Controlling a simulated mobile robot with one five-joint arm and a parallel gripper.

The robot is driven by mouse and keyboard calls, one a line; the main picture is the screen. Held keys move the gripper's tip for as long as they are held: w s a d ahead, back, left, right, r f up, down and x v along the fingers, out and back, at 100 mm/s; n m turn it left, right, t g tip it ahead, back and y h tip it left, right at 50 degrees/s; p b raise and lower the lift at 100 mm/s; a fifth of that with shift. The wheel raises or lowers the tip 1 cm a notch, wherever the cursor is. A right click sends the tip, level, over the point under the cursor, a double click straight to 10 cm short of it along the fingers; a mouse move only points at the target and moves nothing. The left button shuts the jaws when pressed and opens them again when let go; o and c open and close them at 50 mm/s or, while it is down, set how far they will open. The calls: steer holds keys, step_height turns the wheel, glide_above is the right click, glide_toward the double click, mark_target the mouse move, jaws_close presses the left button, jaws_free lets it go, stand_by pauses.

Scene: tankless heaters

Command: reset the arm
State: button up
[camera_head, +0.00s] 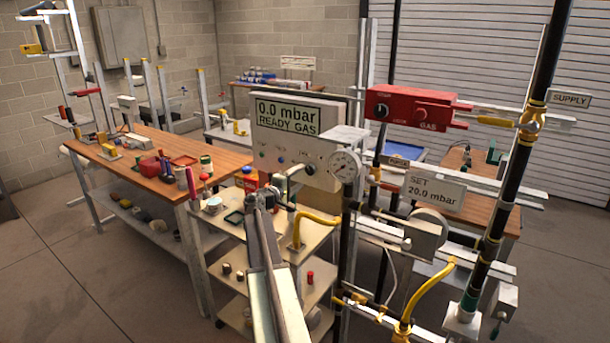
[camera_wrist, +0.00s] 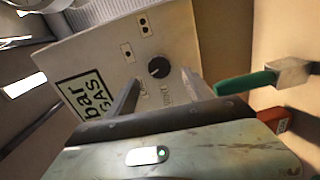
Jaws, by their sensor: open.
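My gripper (camera_wrist: 159,78) is open in the wrist view, its two fingers apart with nothing between them. A black knob (camera_wrist: 158,67) on the pale panel of the gas readout box (camera_wrist: 125,45) lies just beyond the fingertips; I cannot tell the exact gap. In the head view my arm (camera_head: 265,265) rises from the bottom edge toward the front of the readout box (camera_head: 290,150), whose screen reads 0.0 mbar READY GAS. The fingers are not clear in that view.
A pressure gauge (camera_head: 344,166), a red gas box (camera_head: 415,107) and yellow and black pipes (camera_head: 428,290) crowd the right. A small cart (camera_head: 230,245) and a wooden workbench (camera_head: 150,165) stand left. A green handle (camera_wrist: 245,83) is close to the right finger. Floor is clear at lower left.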

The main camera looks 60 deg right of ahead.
steer(key=shift+a, duration=0.75)
